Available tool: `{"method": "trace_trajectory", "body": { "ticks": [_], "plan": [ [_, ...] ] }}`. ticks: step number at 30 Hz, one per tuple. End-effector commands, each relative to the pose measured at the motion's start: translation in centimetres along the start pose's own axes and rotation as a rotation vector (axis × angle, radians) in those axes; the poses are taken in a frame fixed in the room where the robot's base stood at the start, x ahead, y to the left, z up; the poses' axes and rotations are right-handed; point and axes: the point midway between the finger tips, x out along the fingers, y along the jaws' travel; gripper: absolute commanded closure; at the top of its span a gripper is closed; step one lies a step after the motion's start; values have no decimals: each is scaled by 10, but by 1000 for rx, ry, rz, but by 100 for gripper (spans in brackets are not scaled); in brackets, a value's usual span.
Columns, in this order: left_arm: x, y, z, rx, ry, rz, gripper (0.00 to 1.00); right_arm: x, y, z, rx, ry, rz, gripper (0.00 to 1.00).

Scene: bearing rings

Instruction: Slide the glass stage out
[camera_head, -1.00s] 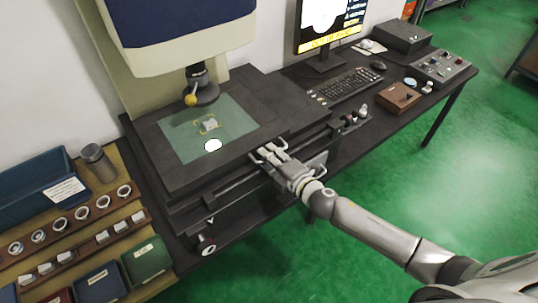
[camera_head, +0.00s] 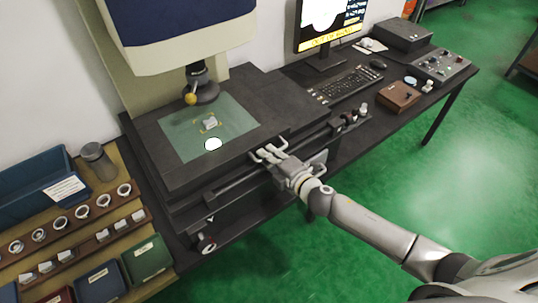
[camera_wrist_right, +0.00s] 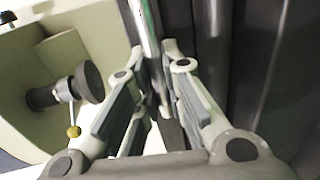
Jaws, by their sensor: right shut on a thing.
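The glass stage (camera_head: 176,138) is a greenish, see-through plate set in a dark machine table (camera_head: 290,105). A small grey part and a bright round light spot show on it. My right gripper (camera_head: 268,152) is at the table's front edge, with its fingers pointing in toward the machine. It is shut on a shiny metal bar (camera_wrist_right: 147,45), which runs between the fingers in the right wrist view. The fingers hide the gripped part in the head view. My left gripper is not in view.
A lens head with a yellow knob (camera_head: 190,98) hangs over the glass. A rack of metal rings (camera_head: 60,225) and small bins stand at the left. A keyboard (camera_head: 345,84) and a brown box (camera_head: 398,96) lie at the right. The floor in front is clear.

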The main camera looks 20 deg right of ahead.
Motion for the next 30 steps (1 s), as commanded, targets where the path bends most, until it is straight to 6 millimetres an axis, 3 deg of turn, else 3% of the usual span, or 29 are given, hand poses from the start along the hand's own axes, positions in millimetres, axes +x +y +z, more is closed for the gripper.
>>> {"method": "trace_trajectory", "body": {
  "ticks": [5, 11, 24, 30],
  "plan": [
    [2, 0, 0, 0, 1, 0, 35, 0, -1, 10, -2, -3, -2, 100],
    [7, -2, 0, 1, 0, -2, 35, 0, -1, 42, -6, -7, -1, 100],
    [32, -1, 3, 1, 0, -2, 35, 0, -2, 159, -6, -10, 0, 100],
    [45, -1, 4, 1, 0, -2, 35, 0, -1, 202, -5, -9, 0, 100]
  ]
}}
